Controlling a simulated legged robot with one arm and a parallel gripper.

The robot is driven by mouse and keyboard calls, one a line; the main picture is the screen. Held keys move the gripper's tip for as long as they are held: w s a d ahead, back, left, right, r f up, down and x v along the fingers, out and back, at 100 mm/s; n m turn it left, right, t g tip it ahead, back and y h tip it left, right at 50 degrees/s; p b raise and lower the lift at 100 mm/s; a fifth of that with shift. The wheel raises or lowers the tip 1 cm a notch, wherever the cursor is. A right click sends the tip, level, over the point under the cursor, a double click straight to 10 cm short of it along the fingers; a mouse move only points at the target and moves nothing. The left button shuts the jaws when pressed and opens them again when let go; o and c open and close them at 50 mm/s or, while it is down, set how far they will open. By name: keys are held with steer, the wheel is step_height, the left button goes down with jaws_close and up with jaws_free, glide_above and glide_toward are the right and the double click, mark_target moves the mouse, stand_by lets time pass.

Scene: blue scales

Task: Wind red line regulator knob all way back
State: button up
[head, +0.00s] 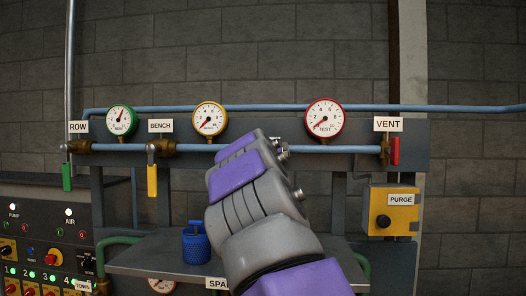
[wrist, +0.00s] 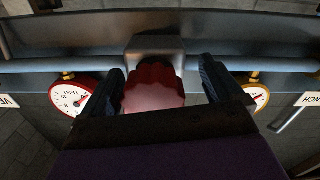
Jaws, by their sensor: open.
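A red, scalloped regulator knob (wrist: 153,90) sits under a grey block on the blue line in the wrist view. My gripper (wrist: 161,76) is open, with one dark finger on each side of the knob. A gap shows at the right finger; whether the left finger touches cannot be told. In the head view my arm hides the knob and the fingers. The red-rimmed TEST gauge (head: 325,117) is right of my arm, its needle pointing to the lower left. It also shows at the left of the wrist view (wrist: 71,97).
The yellow-rimmed gauge (head: 210,118) and green-rimmed gauge (head: 121,119) stand left along the pipe. A green lever (head: 67,177), yellow lever (head: 152,180) and red VENT lever (head: 395,151) hang from it. A yellow PURGE box (head: 391,211) is at right. A blue can (head: 196,247) stands on the shelf.

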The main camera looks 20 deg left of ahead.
steer(key=shift+s+d+r, duration=0.1)
steer(key=shift+d+r, duration=0.1)
steer(key=shift+d, duration=0.05)
steer(key=shift+s+d+r, duration=0.1)
steer(key=shift+s+d, duration=0.15)
steer(key=shift+c, duration=1.1)
steer(key=shift+w+a, duration=0.1)
steer(key=shift+a, duration=0.05)
steer(key=c, duration=0.3)
steer(key=shift+f, duration=0.2)
steer(key=c, duration=0.4)
steer(key=shift+r+n+p, duration=0.1)
steer(key=shift+n+p, duration=0.2)
steer(key=shift+n, duration=0.2)
steer(key=shift+c, duration=0.3)
steer(key=shift+w+f+n, duration=0.1)
steer(key=shift+f+n, duration=0.1)
steer(key=shift+n, duration=0.2)
